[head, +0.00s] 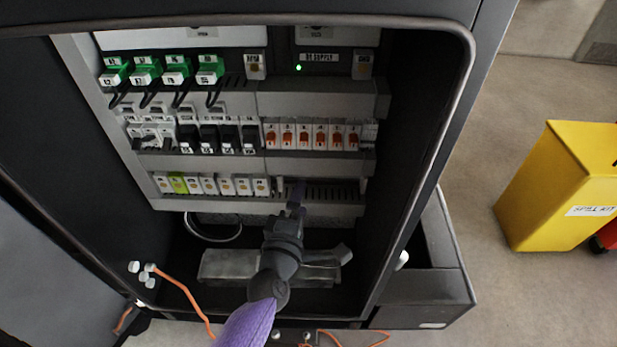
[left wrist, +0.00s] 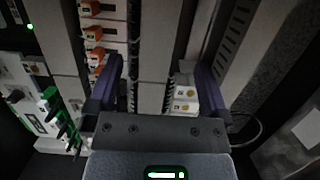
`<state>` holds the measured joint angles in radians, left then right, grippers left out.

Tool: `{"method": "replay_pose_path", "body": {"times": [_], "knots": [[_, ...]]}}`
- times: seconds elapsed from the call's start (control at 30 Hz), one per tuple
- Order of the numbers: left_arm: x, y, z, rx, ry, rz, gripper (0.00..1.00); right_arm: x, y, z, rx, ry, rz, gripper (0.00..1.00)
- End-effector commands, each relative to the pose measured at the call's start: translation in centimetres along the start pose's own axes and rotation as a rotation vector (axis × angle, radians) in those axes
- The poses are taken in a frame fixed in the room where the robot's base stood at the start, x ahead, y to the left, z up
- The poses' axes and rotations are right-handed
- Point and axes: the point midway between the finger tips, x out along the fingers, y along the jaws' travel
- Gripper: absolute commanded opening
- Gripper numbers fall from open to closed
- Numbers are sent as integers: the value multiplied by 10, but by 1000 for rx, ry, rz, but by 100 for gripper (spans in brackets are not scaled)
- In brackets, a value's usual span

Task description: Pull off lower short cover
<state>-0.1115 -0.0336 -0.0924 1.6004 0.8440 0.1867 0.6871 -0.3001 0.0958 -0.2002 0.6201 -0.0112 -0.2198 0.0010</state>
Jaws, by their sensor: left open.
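The lower short cover (head: 325,165) is a plain grey strip below the orange-switched breakers on the right of the cabinet. In the left wrist view it runs upward as a pale strip (left wrist: 152,50), and a seam parts it from the longer cover. My left gripper (head: 298,188) is in front of the cabinet near the strip's lower edge. In the left wrist view its two dark fingers (left wrist: 158,85) are apart, one on each side of the strip. Whether they touch it I cannot tell. My right gripper is in neither view.
Orange-switched breakers (head: 312,134) sit just above the strip, and small terminals (head: 210,185) lie at lower left. A slotted duct (head: 335,192) is below. The dark cabinet wall (head: 415,130) bounds the right. A yellow bin (head: 555,190) stands outside on the floor.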

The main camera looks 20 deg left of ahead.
Motion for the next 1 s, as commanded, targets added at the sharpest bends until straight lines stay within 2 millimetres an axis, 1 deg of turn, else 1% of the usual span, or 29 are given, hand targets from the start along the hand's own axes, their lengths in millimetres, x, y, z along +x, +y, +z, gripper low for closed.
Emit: {"method": "replay_pose_path", "body": {"times": [0.1, 0.3, 0.5, 0.7, 1.0], "knots": [[19, -1, 0, -3, 0, 3, 100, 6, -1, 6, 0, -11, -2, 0], [53, -2, 0, -2, 1, 3, 100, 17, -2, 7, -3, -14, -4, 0], [80, -2, 0, -2, 0, 2, 100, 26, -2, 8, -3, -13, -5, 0], [91, 0, 0, -2, 0, 2, 100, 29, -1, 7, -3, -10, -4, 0], [92, 3, 0, -1, 0, 6, 100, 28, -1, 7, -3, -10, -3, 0]]}}
